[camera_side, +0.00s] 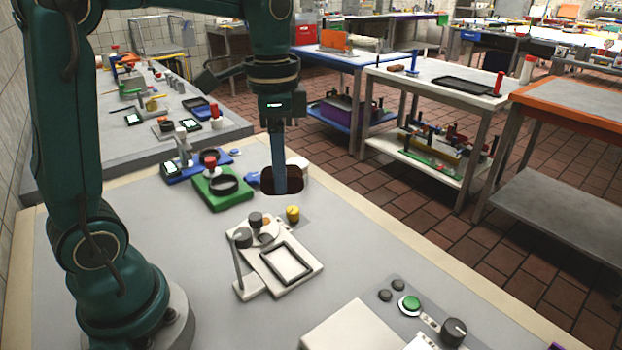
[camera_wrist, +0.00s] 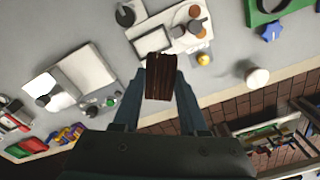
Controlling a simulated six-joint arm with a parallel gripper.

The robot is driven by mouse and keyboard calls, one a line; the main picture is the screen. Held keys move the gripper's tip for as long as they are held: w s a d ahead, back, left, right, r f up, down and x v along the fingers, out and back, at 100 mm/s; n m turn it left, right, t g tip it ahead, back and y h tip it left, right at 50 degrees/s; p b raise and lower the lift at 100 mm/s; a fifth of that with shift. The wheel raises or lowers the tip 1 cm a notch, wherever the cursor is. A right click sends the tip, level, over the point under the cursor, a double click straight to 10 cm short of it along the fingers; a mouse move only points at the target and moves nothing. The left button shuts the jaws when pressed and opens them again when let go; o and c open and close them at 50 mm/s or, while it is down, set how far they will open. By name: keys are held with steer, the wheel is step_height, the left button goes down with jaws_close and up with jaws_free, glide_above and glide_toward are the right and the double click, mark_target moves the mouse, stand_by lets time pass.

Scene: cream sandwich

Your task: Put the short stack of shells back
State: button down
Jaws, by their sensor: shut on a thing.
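My gripper (camera_side: 279,182) is shut on a short stack of dark brown shells (camera_wrist: 160,84). In the wrist view the stack sits between the two blue-grey fingers, its layers showing as lines. In the side view the stack (camera_side: 267,184) shows as a dark shape around the fingertips, partly hidden by them. It is beyond the yellow knob and to the right of the green station. I cannot tell its exact height above the counter.
A white station (camera_side: 307,270) with a dark-framed square and round pads stands nearer on the grey counter. A green station (camera_side: 213,201) with a black ring is left of my gripper. A yellow knob (camera_side: 293,214) is close by. A white cylinder (camera_wrist: 257,77) stands near the counter edge.

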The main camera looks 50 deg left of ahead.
steer(key=n, duration=0.3)
steer(key=shift+w+d+r, duration=0.1)
steer(key=shift+r, duration=0.2)
steer(key=shift+n, duration=1.5)
steer(key=shift+f+m, duration=0.2)
steer(key=shift+m, duration=0.9)
steer(key=s+d+f+m, duration=0.3)
steer(key=s+d+m, duration=0.1)
steer(key=d, duration=0.3)
steer(key=s+d+f+m, duration=0.4)
steer(key=d+m, duration=0.2)
steer(key=d, duration=0.1)
steer(key=s+d+f+m, duration=0.4)
steer(key=s+d+m, duration=0.1)
steer(key=d, duration=0.2)
steer(key=shift+s+f+m, duration=0.1)
steer(key=shift+f+m, duration=0.1)
steer(key=shift+m, duration=0.2)
steer(key=shift+d+f, duration=0.1)
steer(key=shift+f, duration=1.95)
steer(key=shift+f, duration=0.1)
